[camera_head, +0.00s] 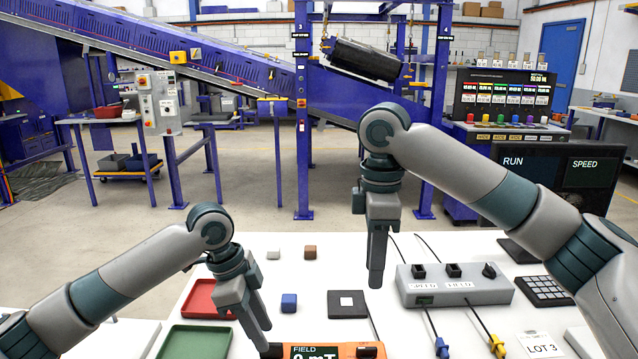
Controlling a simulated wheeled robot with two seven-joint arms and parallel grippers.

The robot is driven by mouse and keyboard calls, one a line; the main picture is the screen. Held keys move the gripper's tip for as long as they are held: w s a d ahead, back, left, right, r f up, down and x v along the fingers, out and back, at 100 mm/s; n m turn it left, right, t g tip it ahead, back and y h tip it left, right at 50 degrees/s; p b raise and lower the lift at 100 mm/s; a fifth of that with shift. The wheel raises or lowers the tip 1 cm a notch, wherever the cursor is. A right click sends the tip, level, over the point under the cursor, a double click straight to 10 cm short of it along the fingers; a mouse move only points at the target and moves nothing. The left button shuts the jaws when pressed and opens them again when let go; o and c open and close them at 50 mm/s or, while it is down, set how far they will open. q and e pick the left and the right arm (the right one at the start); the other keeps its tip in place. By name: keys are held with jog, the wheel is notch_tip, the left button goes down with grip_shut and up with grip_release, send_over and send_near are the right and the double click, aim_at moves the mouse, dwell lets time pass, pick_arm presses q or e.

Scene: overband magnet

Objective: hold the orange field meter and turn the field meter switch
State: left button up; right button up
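The orange field meter (345,348) lies at the bottom edge of the head view, partly cut off. Its dark display reads "FIELD" and "0 mT", and a dark part (367,351) shows on its orange right section; I cannot tell whether that is the switch.
The grey box (440,298) marked SPEED and FIELD has black switches and a knob. Blue (437,338) and yellow (490,338) plugs, a keypad (543,291) and a LOT 3 card (540,345) are at right. Red (208,313) and green (195,342) trays are at left. A black square (335,311) lies mid-table.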

pick_arm(q)
jog(key=v, duration=0.7)
jog(key=shift+r, duration=0.2)
jog(key=shift+r, duration=0.1)
notch_tip(320, 180, up, 8)
jog(key=p, duration=0.9)
jog(key=shift+p, duration=0.35)
dwell(0.4)
